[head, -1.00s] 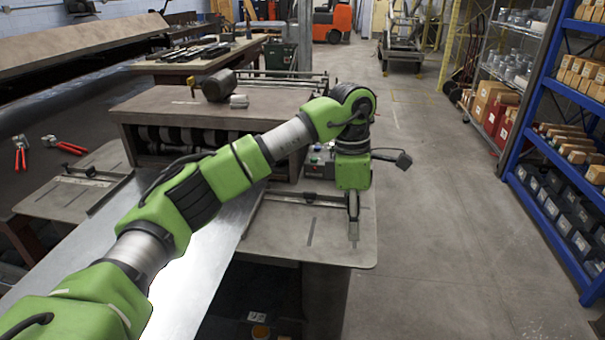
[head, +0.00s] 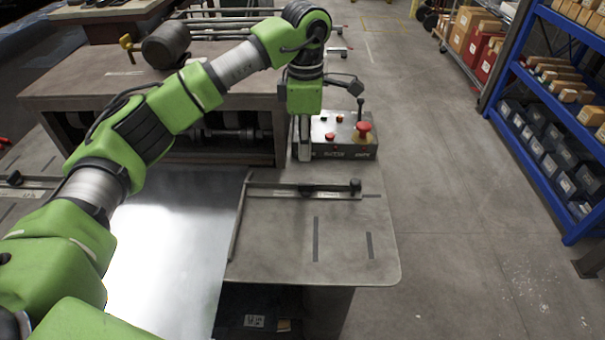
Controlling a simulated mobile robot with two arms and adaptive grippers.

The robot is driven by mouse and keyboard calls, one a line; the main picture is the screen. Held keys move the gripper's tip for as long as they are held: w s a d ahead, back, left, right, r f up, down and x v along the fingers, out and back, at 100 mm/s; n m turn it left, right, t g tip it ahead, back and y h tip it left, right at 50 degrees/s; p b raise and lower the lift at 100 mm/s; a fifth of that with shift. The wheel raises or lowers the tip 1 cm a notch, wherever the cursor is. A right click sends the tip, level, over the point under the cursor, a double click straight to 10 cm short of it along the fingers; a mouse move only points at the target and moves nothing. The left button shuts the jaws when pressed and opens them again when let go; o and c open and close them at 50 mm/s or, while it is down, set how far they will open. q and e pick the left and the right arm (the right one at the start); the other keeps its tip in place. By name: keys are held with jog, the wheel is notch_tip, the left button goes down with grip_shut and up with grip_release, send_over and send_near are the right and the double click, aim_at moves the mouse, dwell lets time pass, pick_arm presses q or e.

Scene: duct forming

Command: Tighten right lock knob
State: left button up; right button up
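The right guide bar (head: 280,188) lies across the right wing of the machine table (head: 345,235). A dark knob (head: 355,185) stands at its right end, and a dark clamp piece (head: 308,191) sits near its middle; I cannot tell which is the lock knob. My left gripper (head: 305,158) points down beside the control box, behind the bar and up-left of the end knob, apart from it. Its fingers show edge-on, so their opening is unclear. Nothing shows held in it. My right gripper is out of view.
A control box (head: 345,148) with red buttons and a lever stands right of the gripper. A shiny metal sheet (head: 170,235) lies on the left under my arm. Blue shelving (head: 540,130) stands far right, with clear floor between.

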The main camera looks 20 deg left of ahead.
aim_at(304, 184)
pick_arm(q)
notch_tip(304, 184, down, 10)
jog(key=shift+r+p, duration=0.1)
jog(key=shift+p, duration=1.1)
jog(key=shift+f, duration=0.3)
jog(key=shift+a+f, duration=0.1)
jog(key=shift+f, duration=0.2)
jog(key=shift+w, duration=0.1)
jog(key=c, duration=0.4)
grip_shut()
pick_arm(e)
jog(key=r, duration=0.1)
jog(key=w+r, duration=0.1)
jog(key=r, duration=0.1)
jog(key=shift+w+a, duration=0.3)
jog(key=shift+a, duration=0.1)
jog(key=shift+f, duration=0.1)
